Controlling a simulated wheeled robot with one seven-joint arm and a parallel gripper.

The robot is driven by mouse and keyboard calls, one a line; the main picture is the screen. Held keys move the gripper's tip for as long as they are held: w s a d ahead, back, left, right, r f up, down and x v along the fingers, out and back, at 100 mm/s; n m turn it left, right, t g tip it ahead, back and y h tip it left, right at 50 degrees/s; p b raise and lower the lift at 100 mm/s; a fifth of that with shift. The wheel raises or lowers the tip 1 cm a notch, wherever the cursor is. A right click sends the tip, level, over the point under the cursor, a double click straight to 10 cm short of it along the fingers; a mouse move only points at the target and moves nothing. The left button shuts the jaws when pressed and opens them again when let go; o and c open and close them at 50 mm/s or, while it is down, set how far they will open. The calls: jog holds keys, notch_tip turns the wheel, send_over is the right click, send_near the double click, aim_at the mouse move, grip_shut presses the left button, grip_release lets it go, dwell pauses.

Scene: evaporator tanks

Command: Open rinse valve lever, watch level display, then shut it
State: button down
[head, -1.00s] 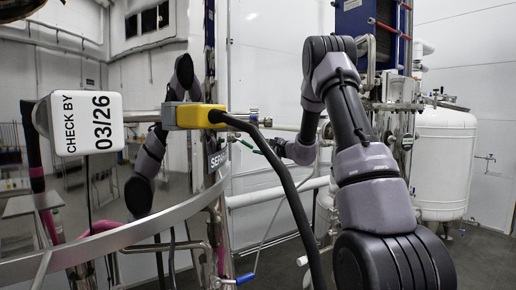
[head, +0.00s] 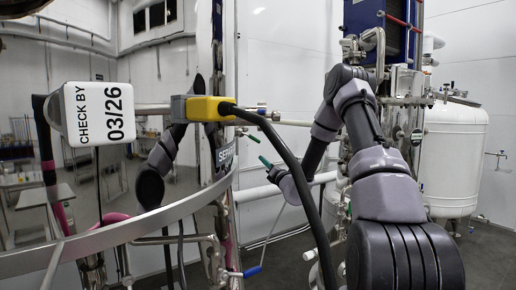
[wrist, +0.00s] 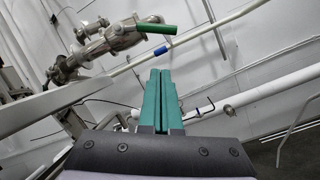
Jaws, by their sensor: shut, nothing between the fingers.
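A short green lever handle (wrist: 155,29) sticks out to the right from a shiny metal valve body (wrist: 112,38) in the wrist view. A small green part that looks like this handle (head: 253,138) shows in the head view behind the black cable. My gripper (wrist: 160,72) has green fingers pressed together and holds nothing. Its tips are apart from the handle and below it in the wrist picture. In the head view my gripper (head: 265,161) points up and left. I cannot make out a level display in either view.
A curved shiny tank (head: 150,235) fills the left, with a white "CHECK BY 03/26" tag (head: 97,114). A yellow connector (head: 207,108) and thick black cable (head: 297,195) hang in front of my arm. A blue-handled lever (head: 246,272) sits low. A white tank (head: 450,155) stands right.

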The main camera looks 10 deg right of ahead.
aim_at(256, 141)
jog(key=w+r, duration=0.5)
jog(key=w, duration=0.2)
jog(key=shift+w+a, duration=0.2)
jog(key=shift+a, duration=0.2)
jog(key=shift+w+d+r+n+y, duration=0.15)
jog(key=shift+d+r+n+y, duration=0.25)
jog(key=shift+n, duration=0.5)
jog(key=shift+w+d+r+n+g+y, duration=0.2)
jog(key=shift+r+n+y, duration=0.4)
jog(key=shift+n, duration=0.6)
jog(key=shift+w+d+r+n+g+y, duration=0.1)
jog(key=shift+d+r+n+g+y, duration=0.15)
jog(key=shift+r+n+y, duration=0.65)
jog(key=shift+w+d+r+n+g+y, duration=0.15)
jog(key=shift+d+n+y, duration=0.15)
jog(key=shift+n, duration=1.2)
